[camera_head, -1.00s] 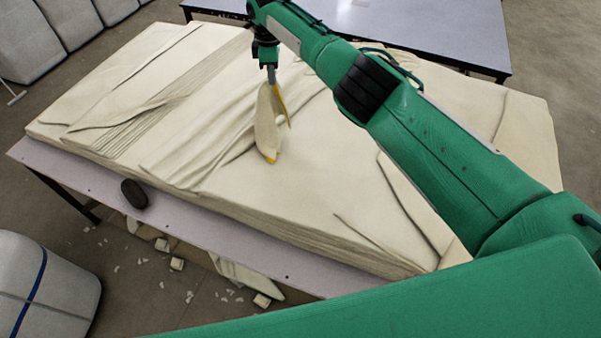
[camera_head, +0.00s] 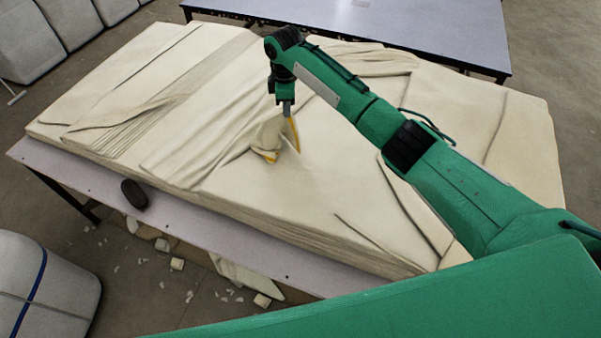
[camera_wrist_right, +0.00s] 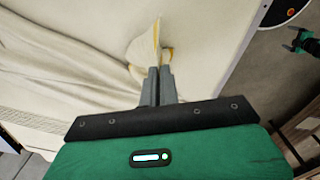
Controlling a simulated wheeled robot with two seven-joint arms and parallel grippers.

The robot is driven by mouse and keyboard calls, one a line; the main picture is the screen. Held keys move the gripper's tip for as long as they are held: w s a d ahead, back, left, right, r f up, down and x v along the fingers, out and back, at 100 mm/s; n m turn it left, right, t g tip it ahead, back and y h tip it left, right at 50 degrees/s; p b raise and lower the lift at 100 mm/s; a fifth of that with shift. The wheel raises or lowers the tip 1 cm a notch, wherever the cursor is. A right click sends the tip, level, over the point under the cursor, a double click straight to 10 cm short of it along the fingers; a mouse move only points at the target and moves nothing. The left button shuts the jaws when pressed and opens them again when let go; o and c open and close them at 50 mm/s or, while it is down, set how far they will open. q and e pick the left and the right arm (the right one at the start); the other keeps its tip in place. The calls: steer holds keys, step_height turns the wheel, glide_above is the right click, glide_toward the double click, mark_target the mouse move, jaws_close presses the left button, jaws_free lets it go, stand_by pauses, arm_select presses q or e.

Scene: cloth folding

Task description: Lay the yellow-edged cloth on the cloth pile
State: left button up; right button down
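The yellow-edged cloth (camera_head: 272,137) is small and cream with yellow edges. In the head view it hangs bunched from my right gripper (camera_head: 287,108), and its lower part rests on the cloth pile (camera_head: 200,135). The pile is a wide, thick stack of cream cloth with several wrinkles. In the right wrist view the fingers (camera_wrist_right: 158,72) are close together, with the yellow-edged cloth (camera_wrist_right: 146,46) rising from between their tips. My right gripper points down, just above the middle of the pile.
The pile lies on a pale table (camera_head: 240,258) with a narrow bare front edge. A dark oval object (camera_head: 134,194) sits on that edge. Scraps lie on the floor below. Another table (camera_head: 400,30) stands behind, and a grey wrapped bale (camera_head: 45,290) stands at lower left.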

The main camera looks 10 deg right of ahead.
steer(key=s+d+f, duration=0.2)
steer(key=s+f, duration=0.3)
steer(key=s, duration=0.1)
steer(key=s+d+f, duration=0.2)
steer(key=s+f, duration=0.4)
steer(key=s+d+f, duration=0.2)
steer(key=s+f, duration=0.4)
steer(key=s, duration=0.1)
steer(key=shift+s+f, duration=0.1)
steer(key=shift+f, duration=0.05)
steer(key=c, duration=1.2)
jaws_free()
